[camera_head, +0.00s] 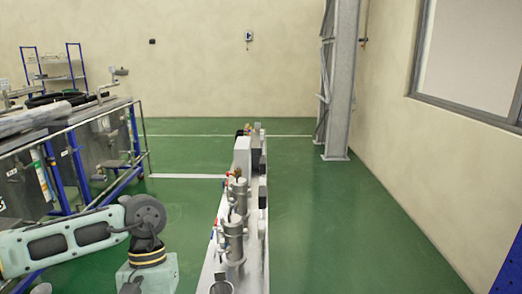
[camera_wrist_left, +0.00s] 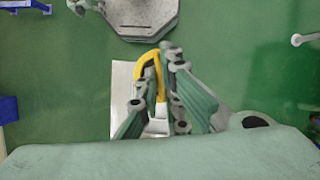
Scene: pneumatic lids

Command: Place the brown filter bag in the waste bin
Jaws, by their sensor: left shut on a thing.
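My left gripper (camera_wrist_left: 165,105) shows in the left wrist view, shut on a yellow curved piece (camera_wrist_left: 145,62) that arches between its fingers. A pale, flat-looking surface (camera_wrist_left: 122,82) shows behind the fingers; I cannot tell what it belongs to. No brown bag can be made out in either view, and I cannot tell if the yellow piece is part of one. No waste bin can be identified. My left arm shows at the lower left of the head view, but its gripper is not visible there. My right gripper is not in view.
A narrow bench with metal cylinders (camera_head: 234,238) and valves runs forward in the head view. Grey tanks in a blue frame (camera_head: 75,165) stand at left. A steel column (camera_head: 340,85) stands at the back right. The green floor (camera_head: 325,230) right of the bench is clear.

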